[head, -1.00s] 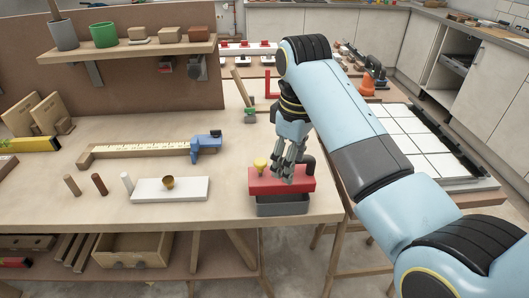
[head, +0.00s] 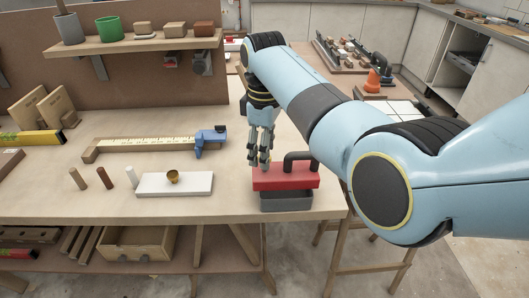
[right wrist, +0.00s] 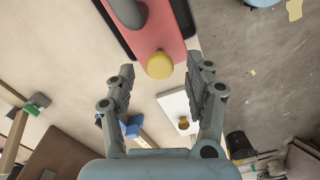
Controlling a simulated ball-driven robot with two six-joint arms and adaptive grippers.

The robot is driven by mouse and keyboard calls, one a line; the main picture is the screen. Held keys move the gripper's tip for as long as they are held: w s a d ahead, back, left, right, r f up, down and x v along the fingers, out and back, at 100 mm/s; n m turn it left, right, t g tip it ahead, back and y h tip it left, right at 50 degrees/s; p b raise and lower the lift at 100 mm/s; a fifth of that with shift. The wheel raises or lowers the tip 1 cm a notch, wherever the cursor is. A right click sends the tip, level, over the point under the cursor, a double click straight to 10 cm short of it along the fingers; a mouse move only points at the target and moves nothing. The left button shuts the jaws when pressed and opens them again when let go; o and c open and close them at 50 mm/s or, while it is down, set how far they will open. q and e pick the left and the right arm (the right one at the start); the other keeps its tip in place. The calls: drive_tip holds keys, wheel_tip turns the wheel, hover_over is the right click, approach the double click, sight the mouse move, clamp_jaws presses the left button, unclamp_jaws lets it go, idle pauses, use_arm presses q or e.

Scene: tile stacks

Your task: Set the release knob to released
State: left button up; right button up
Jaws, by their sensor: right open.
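The release knob is a yellow knob (right wrist: 159,65) on the end of a red block (right wrist: 172,18) in the right wrist view. In the head view the red block (head: 290,179) with a dark handle (head: 300,157) sits over a grey base at the table's front right. My right gripper (head: 260,163) is above the left end of the red block and hides the knob there. In the right wrist view my right gripper (right wrist: 163,75) is open, with its fingers on both sides of the knob's picture position. I cannot tell whether they touch it. My left gripper is not in view.
A white plate (head: 150,184) with a small brass knob (head: 173,176) lies to the left. Short pegs (head: 104,178) stand beside it. A wooden ruler with a blue caliper-like slider (head: 208,140) lies behind. The table's front edge is close to the red block.

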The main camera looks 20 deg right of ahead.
drive_tip(key=shift+f, duration=0.65)
clamp_jaws()
